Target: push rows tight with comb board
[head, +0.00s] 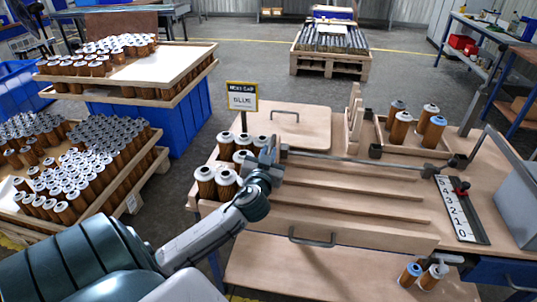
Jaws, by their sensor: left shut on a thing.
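Several brown filter cartridges (205,182) with pale caps stand close together at the left end of the wooden bench, by the ends of its lanes. My left gripper (269,153) is at the right side of this group, against a cartridge (260,143) at the group's right edge. It seems shut on that cartridge, but the fingers and wrist hide most of the contact. A toothed wooden piece (355,115), which looks like the comb board, stands upright behind the lanes, apart from the gripper. My right gripper is not in view.
Lane strips (350,190) run rightward, empty. A metal rod (330,156) crosses behind them. A numbered scale (458,208) and grey bin (520,195) are at far right. A sign (242,98) reads BLUE.

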